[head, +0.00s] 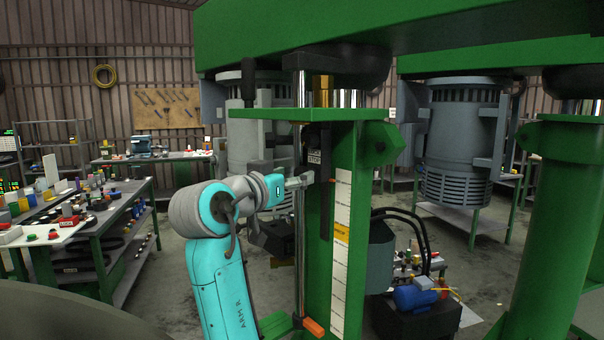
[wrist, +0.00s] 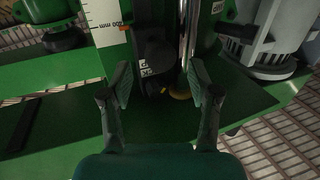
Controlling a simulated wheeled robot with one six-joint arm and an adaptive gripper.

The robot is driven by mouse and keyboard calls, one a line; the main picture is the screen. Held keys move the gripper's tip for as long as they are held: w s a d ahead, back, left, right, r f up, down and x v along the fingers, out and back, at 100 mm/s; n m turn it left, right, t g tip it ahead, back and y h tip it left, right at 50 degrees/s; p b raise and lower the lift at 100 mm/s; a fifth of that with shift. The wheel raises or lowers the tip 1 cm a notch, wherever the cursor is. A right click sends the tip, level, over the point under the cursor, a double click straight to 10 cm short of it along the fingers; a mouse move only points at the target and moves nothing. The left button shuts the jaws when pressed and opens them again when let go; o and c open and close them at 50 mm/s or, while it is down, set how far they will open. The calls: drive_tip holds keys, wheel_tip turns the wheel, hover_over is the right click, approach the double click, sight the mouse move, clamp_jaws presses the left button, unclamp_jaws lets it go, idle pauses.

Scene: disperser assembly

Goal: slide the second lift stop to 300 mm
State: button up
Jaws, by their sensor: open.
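The green column carries a white scale (head: 340,270) with a yellow band. A black stop block (head: 316,147) with a white STOP label sits high beside the column's rod. In the wrist view the dark block (wrist: 155,58) lies between and beyond my open fingers. An orange-red pointer (wrist: 126,28) shows next to the 400 mm mark on the scale (wrist: 103,22). The steel rod (wrist: 184,45) runs beside the block. My gripper (head: 303,181) is at the column, just below the STOP label; it shows in the wrist view (wrist: 158,84) with nothing gripped. Contact cannot be told.
An orange block (head: 313,327) sits low at the rod. A green top plate (head: 290,114) overhangs the stop. A blue motor-like part (head: 415,298) stands on a cart right of the column. Benches with small parts (head: 110,205) stand at left. Open floor lies behind my arm.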

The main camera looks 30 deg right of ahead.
sight(299, 173)
drive_tip(key=shift+x, duration=2.25)
